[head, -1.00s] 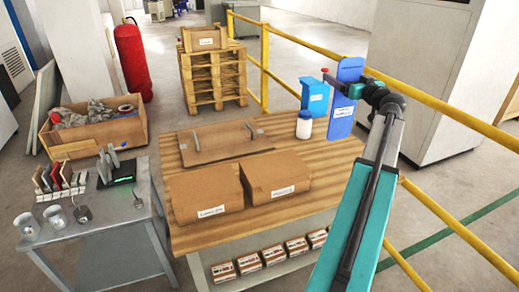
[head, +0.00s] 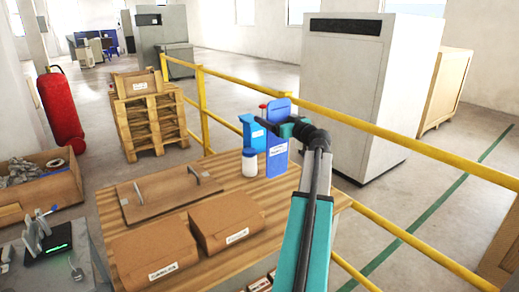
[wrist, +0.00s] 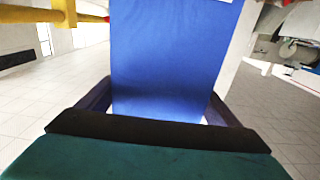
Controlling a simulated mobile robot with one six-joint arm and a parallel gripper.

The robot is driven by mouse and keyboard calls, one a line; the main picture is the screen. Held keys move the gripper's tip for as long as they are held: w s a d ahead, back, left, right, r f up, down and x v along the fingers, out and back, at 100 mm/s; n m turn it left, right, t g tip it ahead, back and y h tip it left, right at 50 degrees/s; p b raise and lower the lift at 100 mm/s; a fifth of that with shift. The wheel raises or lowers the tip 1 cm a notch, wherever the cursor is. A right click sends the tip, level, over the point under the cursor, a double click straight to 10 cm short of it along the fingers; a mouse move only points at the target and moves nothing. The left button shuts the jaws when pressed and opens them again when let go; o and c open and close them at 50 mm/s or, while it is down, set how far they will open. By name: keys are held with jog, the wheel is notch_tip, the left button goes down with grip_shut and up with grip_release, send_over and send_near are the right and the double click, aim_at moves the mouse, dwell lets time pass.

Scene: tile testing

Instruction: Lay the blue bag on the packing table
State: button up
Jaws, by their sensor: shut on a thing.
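The blue bag (head: 277,158) is a tall, flat, upright blue piece with a white label. It shows at the back right of the wooden packing table (head: 225,268) in the head view. My gripper (head: 284,129) is shut on its upper part. In the wrist view the blue bag (wrist: 165,60) fills the space between the two dark fingers of my gripper (wrist: 158,108). The bag's lower edge appears at the tabletop in the head view; I cannot tell whether it touches.
A white bottle (head: 250,165) and a lighter blue container (head: 253,132) stand left of the bag. Two brown cartons (head: 155,253) (head: 225,217) and a handled board (head: 160,193) occupy the table. A yellow railing (head: 372,118) runs behind. Little bare tabletop shows on the right.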

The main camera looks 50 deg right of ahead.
jog(key=shift+f, duration=1.85)
jog(key=shift+f, duration=1.85)
jog(key=shift+f+b, duration=0.15)
jog(key=shift+b, duration=0.15)
jog(key=o, duration=1.4)
jog(key=shift+r+p, duration=0.25)
jog(key=shift+p, duration=0.15)
jog(key=b+v, duration=0.1)
jog(key=v, duration=1.1)
